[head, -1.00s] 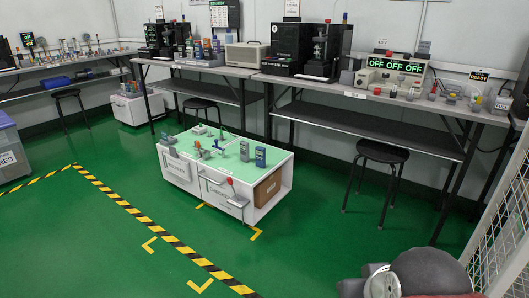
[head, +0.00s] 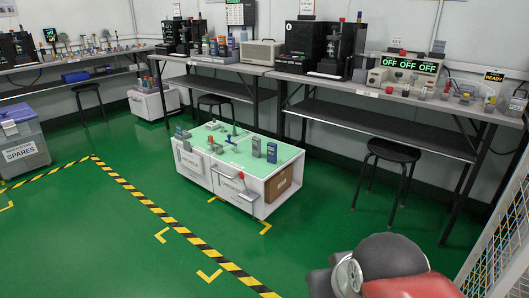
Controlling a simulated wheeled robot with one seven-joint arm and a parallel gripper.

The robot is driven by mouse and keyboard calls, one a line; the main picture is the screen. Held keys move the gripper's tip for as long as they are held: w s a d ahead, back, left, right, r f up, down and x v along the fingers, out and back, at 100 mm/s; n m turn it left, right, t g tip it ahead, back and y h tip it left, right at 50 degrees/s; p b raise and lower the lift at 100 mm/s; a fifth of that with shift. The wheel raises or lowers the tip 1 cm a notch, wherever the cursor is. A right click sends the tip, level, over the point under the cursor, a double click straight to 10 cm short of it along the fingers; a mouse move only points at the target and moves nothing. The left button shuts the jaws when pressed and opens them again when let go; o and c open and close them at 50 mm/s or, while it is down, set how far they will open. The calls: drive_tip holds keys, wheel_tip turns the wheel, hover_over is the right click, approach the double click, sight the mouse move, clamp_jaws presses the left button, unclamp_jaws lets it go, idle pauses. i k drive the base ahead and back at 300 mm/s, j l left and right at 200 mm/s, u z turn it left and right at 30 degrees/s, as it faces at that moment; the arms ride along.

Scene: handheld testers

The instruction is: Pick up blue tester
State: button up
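A blue upright tester (head: 272,152) stands near the right end of the green-topped white cart (head: 225,180) in the middle of the floor. My gripper is not in view; only part of my arm shows at the bottom right.
Small fittings and a grey device (head: 182,133) share the cart top. Benches (head: 300,74) line the back wall, with black stools (head: 394,150) in front. A grey SPARES bin (head: 22,140) stands left, wire mesh (head: 500,235) right. Green floor before the cart is clear.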

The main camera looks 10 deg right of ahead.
sight(272, 147)
drive_tip(key=i, duration=0.5)
drive_tip(key=i+j+z, duration=0.1)
drive_tip(key=i, duration=0.45)
drive_tip(key=i+j+z, duration=0.1)
drive_tip(key=i, duration=0.4)
drive_tip(key=i+j, duration=0.15)
drive_tip(key=i, duration=0.4)
drive_tip(key=i+j+z, duration=0.1)
drive_tip(key=i, duration=0.4)
